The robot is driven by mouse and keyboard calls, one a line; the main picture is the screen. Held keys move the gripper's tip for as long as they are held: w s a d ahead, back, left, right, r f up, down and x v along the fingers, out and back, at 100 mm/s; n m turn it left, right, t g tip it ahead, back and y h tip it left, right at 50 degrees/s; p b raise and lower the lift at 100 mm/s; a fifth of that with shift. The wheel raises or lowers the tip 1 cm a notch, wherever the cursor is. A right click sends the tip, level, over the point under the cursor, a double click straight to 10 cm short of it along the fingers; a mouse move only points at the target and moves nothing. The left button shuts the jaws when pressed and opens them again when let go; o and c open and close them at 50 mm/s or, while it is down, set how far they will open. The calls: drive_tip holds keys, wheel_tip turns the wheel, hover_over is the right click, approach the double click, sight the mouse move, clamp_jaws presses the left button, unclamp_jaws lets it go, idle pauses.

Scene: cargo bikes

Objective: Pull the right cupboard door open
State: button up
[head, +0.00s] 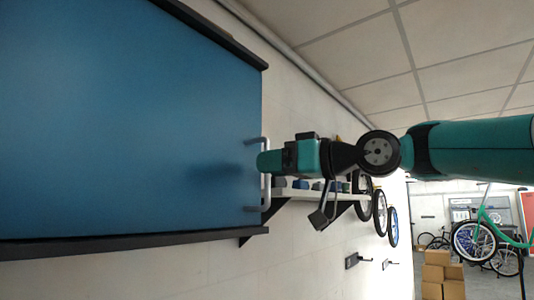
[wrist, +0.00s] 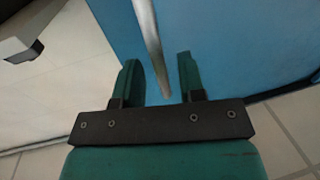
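The blue cupboard door (head: 120,120) fills the left of the head view. A grey bar handle (head: 252,209) stands at its right edge. My gripper (head: 265,161) is at the middle of that handle, and its fingers partly hide the bar. In the wrist view my gripper (wrist: 158,65) is open, with its two green fingers apart. The handle (wrist: 149,45) runs between the fingers, with a visible gap on each side. The blue door (wrist: 240,45) shows behind and to the right. I cannot tell whether the door is fully closed.
A wall shelf (head: 300,193) with small items lies just beyond my gripper, and wheels (head: 380,212) hang on the white wall past it. Cardboard boxes (head: 440,272) and bicycles (head: 475,243) stand at the far right. The floor (wrist: 290,125) shows below the door.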

drive_tip(key=shift+w+a, duration=0.35)
drive_tip(key=shift+a, duration=0.3)
